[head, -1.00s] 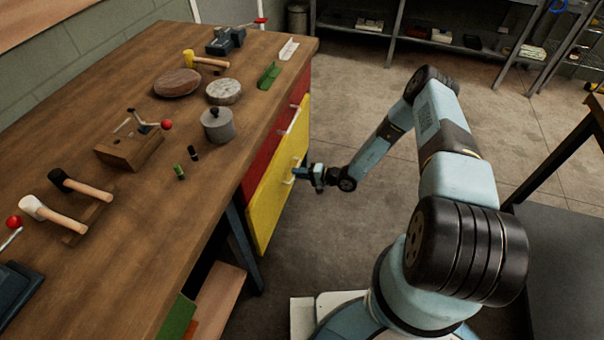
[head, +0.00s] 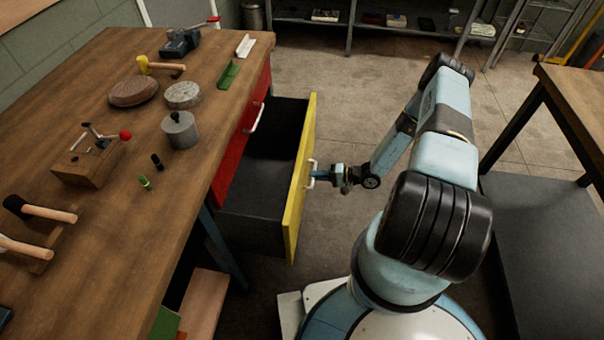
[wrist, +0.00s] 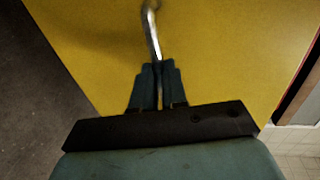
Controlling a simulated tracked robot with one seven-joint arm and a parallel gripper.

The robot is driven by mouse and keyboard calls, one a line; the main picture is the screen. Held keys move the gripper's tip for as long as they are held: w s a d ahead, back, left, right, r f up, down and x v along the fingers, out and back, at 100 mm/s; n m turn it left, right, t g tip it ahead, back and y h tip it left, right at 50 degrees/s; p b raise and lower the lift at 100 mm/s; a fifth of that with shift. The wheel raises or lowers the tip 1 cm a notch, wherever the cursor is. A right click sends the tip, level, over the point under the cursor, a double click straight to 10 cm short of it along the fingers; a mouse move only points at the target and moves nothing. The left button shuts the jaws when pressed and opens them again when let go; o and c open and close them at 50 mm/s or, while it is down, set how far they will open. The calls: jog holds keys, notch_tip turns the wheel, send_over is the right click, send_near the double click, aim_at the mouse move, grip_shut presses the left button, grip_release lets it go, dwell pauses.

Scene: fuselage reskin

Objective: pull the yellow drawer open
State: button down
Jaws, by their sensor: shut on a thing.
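The yellow drawer (head: 298,190) stands well out from the workbench, and its dark interior (head: 268,160) shows and looks empty. Its yellow front also fills most of the wrist view (wrist: 230,50). My gripper (head: 316,174) is at the outer face of the drawer front. It is shut on the drawer's pale bar handle (head: 309,183). In the wrist view the fingers (wrist: 159,85) close around the lower part of the handle (wrist: 151,30), and the gripped stretch is mostly hidden between them.
A red drawer (head: 234,158) with its own handle is shut in the bench beside the yellow one. The wooden bench top (head: 110,230) holds mallets, a grey lidded pot (head: 180,131) and other tools. Another table (head: 575,95) stands at right.

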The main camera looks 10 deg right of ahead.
jog(key=d, duration=0.1)
jog(key=s+d, duration=0.1)
jog(key=d, duration=0.1)
jog(key=s+d, duration=0.1)
jog(key=shift+d+f, duration=0.25)
jog(key=shift+d, duration=0.05)
jog(key=c, duration=1.2)
grip_release()
jog(key=shift+w+r, duration=0.1)
jog(key=shift+w, duration=0.05)
jog(key=shift+o, duration=0.2)
jog(key=v, duration=1.3)
jog(key=shift+d, duration=0.35)
